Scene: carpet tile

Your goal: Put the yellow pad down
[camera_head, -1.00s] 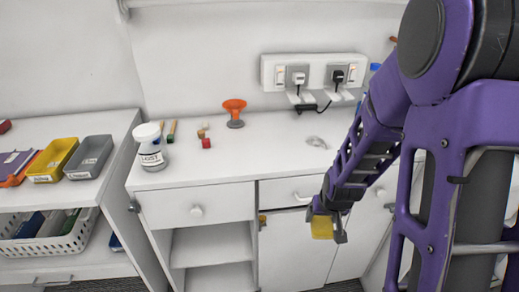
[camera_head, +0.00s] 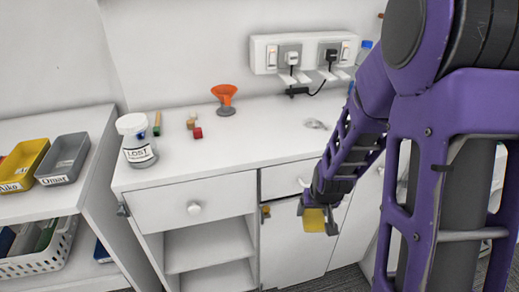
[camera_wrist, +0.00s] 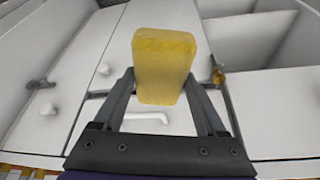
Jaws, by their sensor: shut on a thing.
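The yellow pad (camera_head: 314,220) is a small block held in my gripper (camera_head: 318,208), in front of the white cabinet and below its top. In the wrist view the yellow pad (camera_wrist: 163,62) sits between the two fingers of my gripper (camera_wrist: 160,95), which are shut on it. Cabinet doors and drawer fronts show behind it. The pad touches no surface that I can see.
The white counter (camera_head: 260,140) has free room in its middle. On it stand a jar labelled LOST (camera_head: 136,140), an orange funnel (camera_head: 225,98) and small blocks (camera_head: 197,132). Yellow (camera_head: 22,165) and grey (camera_head: 63,160) trays are on the left shelf.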

